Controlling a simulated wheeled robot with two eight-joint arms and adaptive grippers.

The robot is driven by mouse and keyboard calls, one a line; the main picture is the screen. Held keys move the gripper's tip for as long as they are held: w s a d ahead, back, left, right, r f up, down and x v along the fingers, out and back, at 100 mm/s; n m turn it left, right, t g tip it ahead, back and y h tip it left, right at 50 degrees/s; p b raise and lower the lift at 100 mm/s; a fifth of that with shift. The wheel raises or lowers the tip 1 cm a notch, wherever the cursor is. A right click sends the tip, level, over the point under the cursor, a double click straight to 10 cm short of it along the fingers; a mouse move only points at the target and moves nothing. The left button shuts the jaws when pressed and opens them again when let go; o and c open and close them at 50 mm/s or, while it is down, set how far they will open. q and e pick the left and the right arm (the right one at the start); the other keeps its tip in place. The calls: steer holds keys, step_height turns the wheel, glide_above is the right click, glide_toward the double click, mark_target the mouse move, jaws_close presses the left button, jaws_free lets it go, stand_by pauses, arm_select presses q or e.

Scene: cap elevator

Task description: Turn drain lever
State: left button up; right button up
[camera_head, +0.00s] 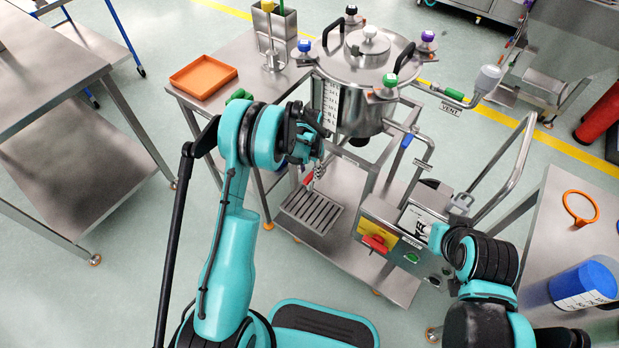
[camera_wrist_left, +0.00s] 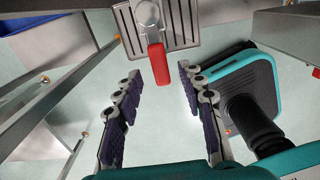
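The drain lever shows as a red handle (camera_wrist_left: 157,64) in the wrist view, with its ring-like metal end (camera_wrist_left: 148,14) over the slotted drain grate. In the head view the red handle (camera_head: 308,179) is a small patch under the steel vessel (camera_head: 362,110), partly hidden by my arm. My left gripper (camera_wrist_left: 159,76) is open, its dark padded fingers apart on either side of the handle's near end. I see no clear contact. It also shows in the head view (camera_head: 318,150) beside the vessel. My right arm stands at the right; its fingers cannot be made out.
The slotted grate (camera_head: 311,211) lies on the cart's lower shelf. A control box with a red knob (camera_head: 375,244) stands to its right. An orange tray (camera_head: 203,77) is on the table at back left. A side table with an orange ring (camera_head: 580,208) is at right.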

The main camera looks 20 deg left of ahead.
arm_select(q)
steer(key=shift+f+b, duration=0.35)
steer(key=shift+f, duration=1.05)
jaws_close()
